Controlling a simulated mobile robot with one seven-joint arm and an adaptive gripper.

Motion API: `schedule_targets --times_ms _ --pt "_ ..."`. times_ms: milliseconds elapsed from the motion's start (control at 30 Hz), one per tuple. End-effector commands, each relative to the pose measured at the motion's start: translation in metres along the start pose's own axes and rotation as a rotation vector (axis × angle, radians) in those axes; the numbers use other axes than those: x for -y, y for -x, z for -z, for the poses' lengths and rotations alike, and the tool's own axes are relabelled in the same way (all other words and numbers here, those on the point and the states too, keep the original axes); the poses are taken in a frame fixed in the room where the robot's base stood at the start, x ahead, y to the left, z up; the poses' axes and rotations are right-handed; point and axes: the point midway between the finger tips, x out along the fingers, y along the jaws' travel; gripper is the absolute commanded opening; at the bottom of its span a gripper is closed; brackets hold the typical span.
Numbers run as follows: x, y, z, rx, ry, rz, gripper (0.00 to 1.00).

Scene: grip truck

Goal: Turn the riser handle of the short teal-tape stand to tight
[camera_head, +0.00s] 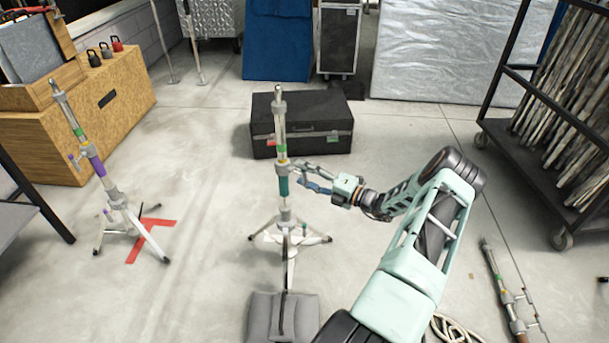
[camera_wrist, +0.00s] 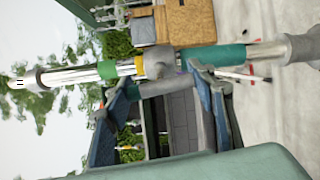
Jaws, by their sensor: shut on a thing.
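The short teal-tape stand (camera_head: 283,187) stands upright on its tripod legs in the middle of the head view. In the wrist view its pole lies sideways across the picture, with the teal tape (camera_wrist: 212,57) right of the grey riser collar (camera_wrist: 158,64). My gripper (camera_head: 299,175) reaches the collar from the right. In the wrist view my gripper (camera_wrist: 155,95) has one blue finger at each end of the grey riser handle (camera_wrist: 165,87), shut on it. How tight the handle is cannot be seen.
A black case (camera_head: 302,125) lies behind the stand, and a grey sandbag (camera_head: 268,318) lies in front. A purple-tape stand (camera_head: 97,166) stands at the left by red floor tape. A wheeled rack (camera_head: 545,110) is at the right. A fallen stand (camera_head: 505,297) lies at lower right.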

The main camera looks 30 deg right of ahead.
Motion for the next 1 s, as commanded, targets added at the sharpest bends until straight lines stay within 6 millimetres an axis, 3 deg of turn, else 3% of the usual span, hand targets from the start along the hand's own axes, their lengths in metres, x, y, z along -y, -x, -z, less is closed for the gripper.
schedule_targets --times_ms 67,100,233,633,767,1000 --pt "0.001 0.0 0.001 -0.001 0.0 0.001 0.27" --pt "0.001 0.0 0.001 -0.002 0.0 0.001 0.54" --pt "0.0 0.0 0.001 -0.001 0.001 0.0 0.69" --pt "0.0 0.007 0.0 0.001 0.002 0.0 0.7" --pt "0.0 0.028 -0.001 0.003 0.001 0.001 0.7" --pt "0.001 0.08 0.0 0.002 0.001 0.002 0.7"
